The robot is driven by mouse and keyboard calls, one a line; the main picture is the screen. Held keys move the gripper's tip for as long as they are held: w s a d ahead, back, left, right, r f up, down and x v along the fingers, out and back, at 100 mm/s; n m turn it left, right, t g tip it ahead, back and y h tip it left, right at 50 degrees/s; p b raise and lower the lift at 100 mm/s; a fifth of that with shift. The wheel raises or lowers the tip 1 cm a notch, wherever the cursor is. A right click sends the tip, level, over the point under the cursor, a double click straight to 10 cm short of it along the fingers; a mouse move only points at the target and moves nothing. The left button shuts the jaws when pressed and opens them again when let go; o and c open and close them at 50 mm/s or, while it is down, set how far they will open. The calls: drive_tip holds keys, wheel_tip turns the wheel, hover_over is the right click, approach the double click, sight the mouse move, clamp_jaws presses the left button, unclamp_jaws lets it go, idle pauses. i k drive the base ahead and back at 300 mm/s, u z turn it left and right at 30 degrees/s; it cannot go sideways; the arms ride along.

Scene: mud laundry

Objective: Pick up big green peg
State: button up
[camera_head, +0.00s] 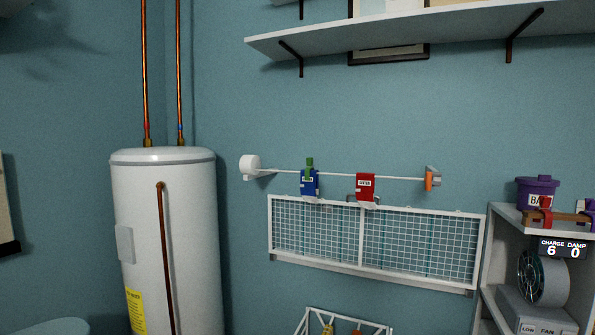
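A green peg (309,164) sits at the top of a blue cloth or tag (310,185) that hangs on a thin white rail (345,175) on the wall. It is small in the view, and I cannot tell whether it is the big one. A red tag (365,186) with a white label hangs on the same rail to its right. An orange piece (428,181) is at the rail's right end. My gripper is not in view.
A white water heater (165,240) stands at left. A mesh rack (375,242) is below the rail and a shelf (420,30) above. A right-hand shelf unit (490,245) holds a purple pot (537,192) and a fan (543,277). A white rack (345,320) is low in front.

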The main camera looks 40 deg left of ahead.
sight(310, 161)
drive_tip(key=u, duration=1.05)
drive_tip(key=i, duration=0.4)
drive_tip(key=z, duration=0.15)
drive_tip(key=k, duration=1.25)
drive_tip(key=u, duration=0.25)
drive_tip(key=i, duration=0.7)
drive_tip(key=u, duration=1.1)
drive_tip(key=i, duration=1.95)
drive_tip(key=z, duration=0.85)
drive_tip(key=i, duration=0.3)
drive_tip(key=z, duration=0.1)
